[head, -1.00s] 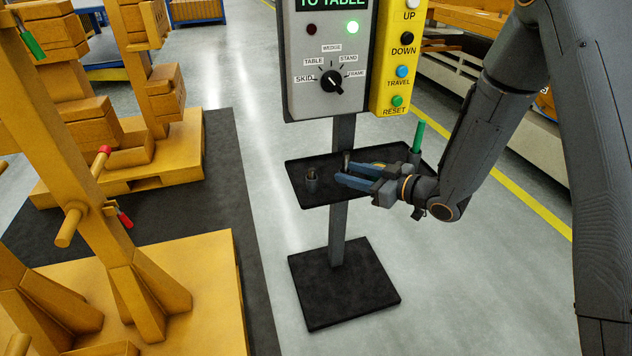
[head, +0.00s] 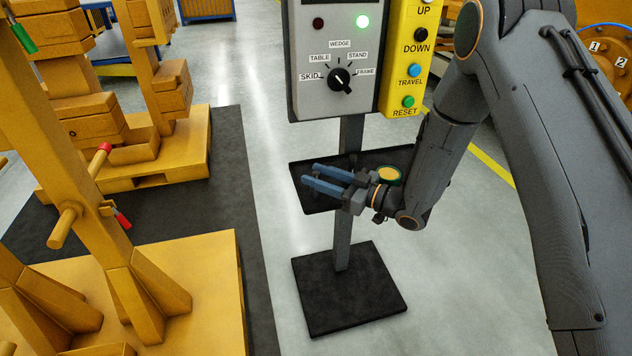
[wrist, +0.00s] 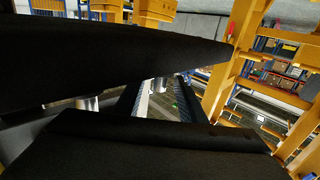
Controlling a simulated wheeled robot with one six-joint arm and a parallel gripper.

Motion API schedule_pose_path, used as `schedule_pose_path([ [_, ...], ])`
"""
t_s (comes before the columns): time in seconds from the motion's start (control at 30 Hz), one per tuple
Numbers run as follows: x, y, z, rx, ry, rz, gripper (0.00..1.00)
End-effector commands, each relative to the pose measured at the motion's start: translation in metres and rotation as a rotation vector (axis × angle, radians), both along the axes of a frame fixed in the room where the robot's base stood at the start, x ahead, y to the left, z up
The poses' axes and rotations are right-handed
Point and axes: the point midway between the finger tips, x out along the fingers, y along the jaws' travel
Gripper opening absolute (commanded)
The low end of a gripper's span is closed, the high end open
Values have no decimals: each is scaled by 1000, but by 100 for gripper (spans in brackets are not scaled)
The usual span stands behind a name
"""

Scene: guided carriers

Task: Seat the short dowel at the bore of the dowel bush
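My gripper (head: 308,175) is over the left part of the dark tray (head: 398,156) under the control box. Its two blue fingers point left with a gap between them, and I see nothing held there. A small dark upright piece (head: 352,160) stands behind the gripper; I cannot tell whether it is the short dowel. The small dark cylinder at the tray's left is now covered by the fingers. In the wrist view, a bright metallic piece (wrist: 157,84) shows between the fingers and another (wrist: 88,103) to the left; their identity is unclear.
The control box (head: 335,55) with its knob and the yellow button panel (head: 407,65) stand just above the tray. A post and black base plate (head: 350,290) are below.

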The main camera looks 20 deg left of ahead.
Motion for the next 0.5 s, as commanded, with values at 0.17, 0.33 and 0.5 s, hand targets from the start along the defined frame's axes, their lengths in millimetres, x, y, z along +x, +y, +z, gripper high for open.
schedule_pose_path([
  [0.17,2,8,-1,-1,1,-1,37],
  [0.33,2,8,-1,-1,1,-1,29],
  [0.5,2,8,0,-1,0,-1,0],
])
